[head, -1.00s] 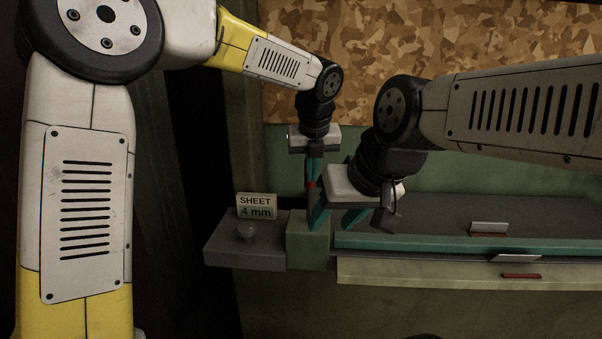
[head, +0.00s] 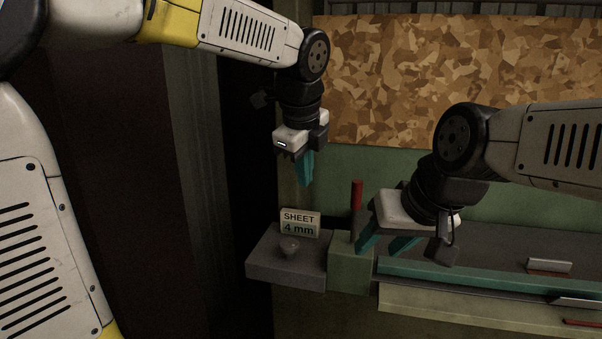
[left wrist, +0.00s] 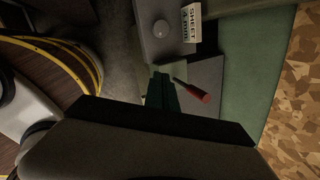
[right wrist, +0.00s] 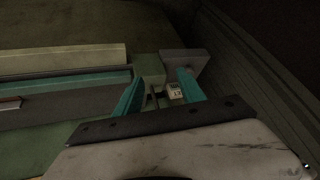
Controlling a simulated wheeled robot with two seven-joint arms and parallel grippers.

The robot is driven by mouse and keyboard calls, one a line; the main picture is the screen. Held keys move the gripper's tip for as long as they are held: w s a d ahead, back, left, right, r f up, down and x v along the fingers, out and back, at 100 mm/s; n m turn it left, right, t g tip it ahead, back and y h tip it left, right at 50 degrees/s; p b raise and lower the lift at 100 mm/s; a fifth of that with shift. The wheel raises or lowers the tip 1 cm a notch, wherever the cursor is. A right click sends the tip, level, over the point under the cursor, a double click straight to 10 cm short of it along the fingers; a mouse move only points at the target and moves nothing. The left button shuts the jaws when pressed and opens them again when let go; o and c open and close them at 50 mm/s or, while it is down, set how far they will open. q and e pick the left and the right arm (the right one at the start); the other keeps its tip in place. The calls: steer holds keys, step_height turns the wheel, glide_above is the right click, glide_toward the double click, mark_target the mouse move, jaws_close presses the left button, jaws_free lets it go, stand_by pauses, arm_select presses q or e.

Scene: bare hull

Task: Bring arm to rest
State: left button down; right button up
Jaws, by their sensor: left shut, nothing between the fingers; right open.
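My left gripper (head: 305,170) hangs with its teal fingers together and empty. It is above and to the left of an upright red handle (head: 357,195), apart from it. In the left wrist view the shut fingers (left wrist: 163,88) show beside the red handle (left wrist: 192,90). My right gripper (head: 385,244) is low, at the left end of the bench, close to the green block (head: 350,265). Its two teal fingers stand apart in the right wrist view (right wrist: 158,92), with nothing held between them.
A grey ledge (head: 285,268) carries a round knob (head: 289,246) and a "SHEET 4 mm" sign (head: 300,224). A long bench with a teal edge (head: 480,278) runs right, with a pale-handled piece (head: 549,265). A patterned brown board (head: 430,70) is behind. Space around my left gripper looks clear.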

arm_select(q)
steer(key=s+a+f+n, duration=0.3)
steer(key=s+a+n, duration=0.4)
steer(key=n, duration=0.5)
steer(key=s+a+f+n+t+h, duration=0.1)
steer(key=s+a+f+n, duration=0.3)
steer(key=s+a+n, duration=0.3)
steer(key=a+n, duration=0.2)
steer(key=n, duration=0.3)
steer(key=shift+s+n+t, duration=0.3)
steer(key=shift+s+n, duration=0.1)
